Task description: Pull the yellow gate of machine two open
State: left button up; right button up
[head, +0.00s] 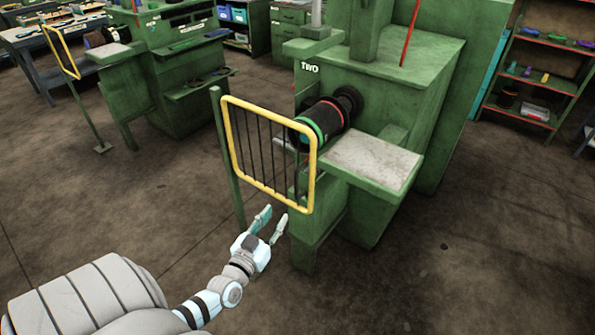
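The yellow gate (314,170) is a rounded frame with dark vertical bars, hung on a green post (228,160) at its left. It stands in front of the green machine marked TWO (310,67), across its dark cylinder with red and green rings (322,120). My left gripper (271,222) is just below the gate's lower edge in the picture. Its fingers are spread and nothing is between them. I cannot tell how far it is from the gate in depth. My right gripper is not in view.
A pale-topped shelf (372,160) juts from machine two, right of the gate. Another green machine (155,90) with its own yellow gate (62,52) stands back left. A shelf rack (535,80) stands back right. The floor in front is clear.

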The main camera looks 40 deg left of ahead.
aim_at(296, 188)
pick_arm(q)
jog(key=b+x, duration=0.2)
jog(key=x, duration=0.2)
jog(key=b+x, duration=0.2)
jog(key=x, duration=0.3)
jog(key=b+x, duration=0.2)
jog(key=x, duration=0.3)
jog(key=shift+f, duration=0.25)
jog(key=shift+w+r, duration=0.1)
jog(key=shift+w, duration=0.05)
jog(key=shift+r, duration=0.1)
jog(key=shift+c, duration=0.6)
grip_shut()
